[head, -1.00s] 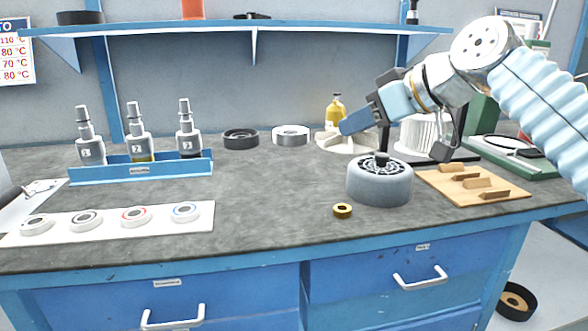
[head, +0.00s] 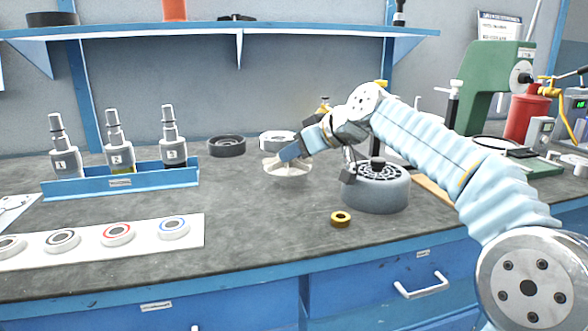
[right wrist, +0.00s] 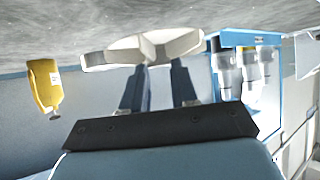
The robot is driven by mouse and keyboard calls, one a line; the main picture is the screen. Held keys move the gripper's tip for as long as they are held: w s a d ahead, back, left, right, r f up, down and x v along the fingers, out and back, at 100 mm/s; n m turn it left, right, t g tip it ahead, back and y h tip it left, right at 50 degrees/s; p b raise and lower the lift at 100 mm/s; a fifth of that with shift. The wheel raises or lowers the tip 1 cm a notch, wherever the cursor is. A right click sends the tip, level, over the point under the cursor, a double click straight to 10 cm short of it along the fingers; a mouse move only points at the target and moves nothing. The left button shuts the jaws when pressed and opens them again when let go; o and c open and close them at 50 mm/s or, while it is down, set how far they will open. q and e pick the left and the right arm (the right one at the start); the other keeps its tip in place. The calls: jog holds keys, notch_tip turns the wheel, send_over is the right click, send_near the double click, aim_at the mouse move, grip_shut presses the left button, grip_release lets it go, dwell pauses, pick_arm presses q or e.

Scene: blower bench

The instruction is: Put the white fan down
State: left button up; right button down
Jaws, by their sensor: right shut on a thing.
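The white fan (head: 287,168) is a pale bladed wheel above the bench, left of the grey round housing. My right gripper (head: 289,153) is shut on it. In the right wrist view, both fingers (right wrist: 160,75) reach to the white fan (right wrist: 140,48), which shows in front of the grey bench top. I cannot tell whether the fan touches the bench. My left gripper is not in view.
The grey housing (head: 375,190) stands right of the fan, with a brass ring (head: 340,219) in front of it. A black ring (head: 226,146) and a silver ring (head: 276,139) lie behind. A blue rack (head: 120,183) holds bottles at left. Bench (head: 250,215) front is clear.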

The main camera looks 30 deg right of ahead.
aim_at(299, 164)
jog(key=shift+w+f+b, duration=0.2)
jog(key=shift+f, duration=0.8)
jog(key=shift+w+f+b, duration=0.15)
jog(key=shift+f+b, duration=0.05)
jog(key=shift+f, duration=0.75)
jog(key=shift+f+b, duration=0.3)
jog(key=shift+b, duration=0.05)
jog(key=c, duration=0.9)
grip_release()
jog(key=shift+o, duration=0.2)
jog(key=shift+r+p, duration=0.3)
jog(key=shift+s+d+r, duration=0.1)
jog(key=shift+s+r, duration=0.1)
jog(key=shift+r, duration=0.05)
jog(key=v, duration=1.1)
jog(key=shift+s, duration=0.25)
